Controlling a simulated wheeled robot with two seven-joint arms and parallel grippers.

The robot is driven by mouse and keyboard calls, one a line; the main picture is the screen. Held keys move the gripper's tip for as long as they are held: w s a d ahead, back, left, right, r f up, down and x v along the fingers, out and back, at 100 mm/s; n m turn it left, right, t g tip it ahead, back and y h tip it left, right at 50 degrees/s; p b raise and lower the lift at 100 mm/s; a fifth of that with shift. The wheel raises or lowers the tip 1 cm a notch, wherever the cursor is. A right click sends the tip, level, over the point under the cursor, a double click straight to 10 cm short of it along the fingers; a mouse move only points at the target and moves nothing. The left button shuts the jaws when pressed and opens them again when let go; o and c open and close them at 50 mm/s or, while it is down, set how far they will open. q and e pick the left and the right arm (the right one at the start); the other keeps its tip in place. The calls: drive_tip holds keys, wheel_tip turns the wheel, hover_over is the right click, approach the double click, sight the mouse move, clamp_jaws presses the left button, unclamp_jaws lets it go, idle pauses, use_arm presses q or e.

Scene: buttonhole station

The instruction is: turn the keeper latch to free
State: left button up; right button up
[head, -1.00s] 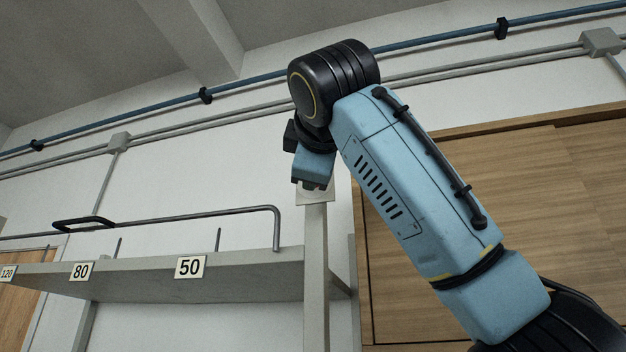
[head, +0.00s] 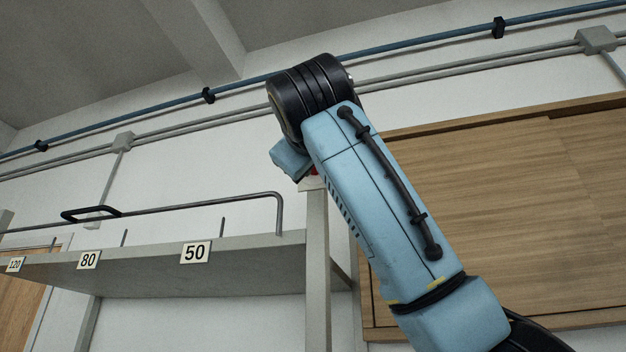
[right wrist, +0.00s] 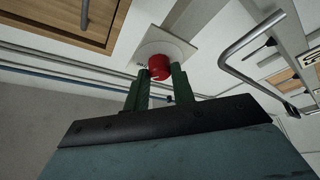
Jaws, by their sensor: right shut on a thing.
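A red knob (right wrist: 160,68), the only latch-like part in view, sits on a pale square plate (right wrist: 168,47) in the right wrist view. The dark green fingers of my right gripper (right wrist: 161,76) are on either side of the knob and shut on it. In the head view a small bit of the red knob (head: 313,172) shows at the top of a grey post (head: 316,240). My right arm covers the fingers and most of the knob there. I cannot read the latch's position. My left gripper is not in view.
A grey shelf (head: 200,270) with number tags 50, 80 and 120 extends left of the post. A bent metal rail (head: 190,205) runs above it. A wooden panel (head: 510,200) is on the wall at the right, behind my right arm. Pipes cross the wall above.

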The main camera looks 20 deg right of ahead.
idle(0.3)
drive_tip(key=o, duration=1)
drive_tip(key=b+v, duration=0.5)
drive_tip(key=v, duration=0.8)
drive_tip(key=shift+s, duration=0.2)
drive_tip(key=shift+f, duration=0.1)
